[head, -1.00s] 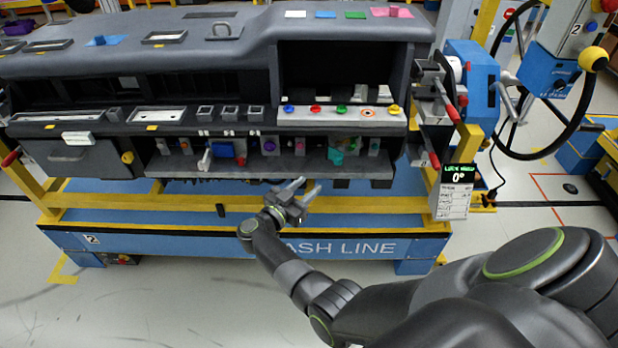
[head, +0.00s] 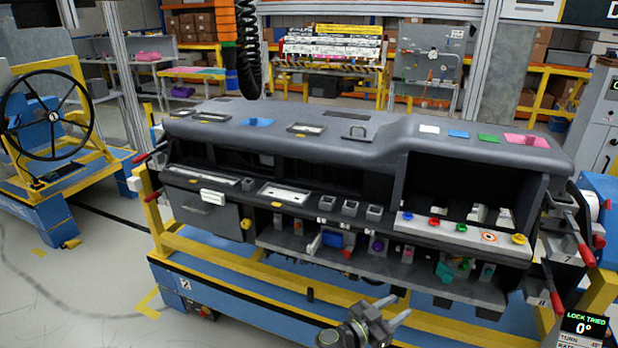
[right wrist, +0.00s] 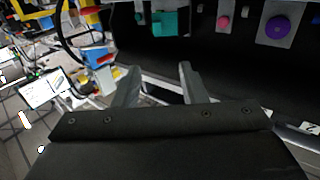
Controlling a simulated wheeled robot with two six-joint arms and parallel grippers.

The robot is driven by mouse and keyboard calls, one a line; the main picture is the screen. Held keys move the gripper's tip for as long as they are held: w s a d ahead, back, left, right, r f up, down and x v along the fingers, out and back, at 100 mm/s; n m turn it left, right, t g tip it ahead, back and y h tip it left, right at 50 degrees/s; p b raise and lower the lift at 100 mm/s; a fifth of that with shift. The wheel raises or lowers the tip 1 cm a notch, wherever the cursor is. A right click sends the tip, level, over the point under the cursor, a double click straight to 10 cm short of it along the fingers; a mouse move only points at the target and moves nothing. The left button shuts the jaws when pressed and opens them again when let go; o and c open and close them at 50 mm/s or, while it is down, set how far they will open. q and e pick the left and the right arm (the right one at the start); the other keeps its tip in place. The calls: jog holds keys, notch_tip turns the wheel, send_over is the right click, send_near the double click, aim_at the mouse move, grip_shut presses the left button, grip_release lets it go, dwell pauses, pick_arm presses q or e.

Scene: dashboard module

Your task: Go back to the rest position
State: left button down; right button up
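My right gripper (head: 388,312) shows at the bottom of the head view, in front of the dashboard module's lower front edge. Its two fingers stand apart with nothing between them. In the right wrist view the fingers (right wrist: 158,85) are also spread and empty, below the dark underside of the dashboard. The grey dashboard module (head: 360,147) sits on a yellow and blue stand (head: 235,295). My left gripper is in neither view.
Colored buttons (head: 461,227) line the dashboard's right shelf. Red-handled clamps (head: 587,255) and a lock display (head: 583,327) are at the right end. A steering wheel rig (head: 50,120) stands left. Floor between it and the stand is open.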

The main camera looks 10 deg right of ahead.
jog(key=s+a+f+n+t+y, duration=0.15)
jog(key=s+f+n+y, duration=0.3)
jog(key=f, duration=0.45)
jog(key=s+f+n+t+y, duration=0.25)
jog(key=s+f+y, duration=0.2)
jog(key=f, duration=0.35)
jog(key=s+f+n+t+y, duration=0.1)
jog(key=s+f+n+y, duration=0.35)
jog(key=f, duration=0.45)
jog(key=s+d+f+g, duration=0.1)
jog(key=s+f+g, duration=0.2)
jog(key=s, duration=0.9)
jog(key=s+d+f+n+g+y, duration=0.1)
jog(key=s+f+g, duration=0.3)
jog(key=s, duration=0.8)
jog(key=s+d+f+g+y, duration=0.1)
jog(key=s+f+g, duration=0.3)
jog(key=s+f, duration=0.3)
jog(key=s, duration=0.5)
jog(key=shift+s+f, duration=0.15)
jog(key=shift+f, duration=0.05)
jog(key=shift+o, duration=0.3)
jog(key=shift+d, duration=0.1)
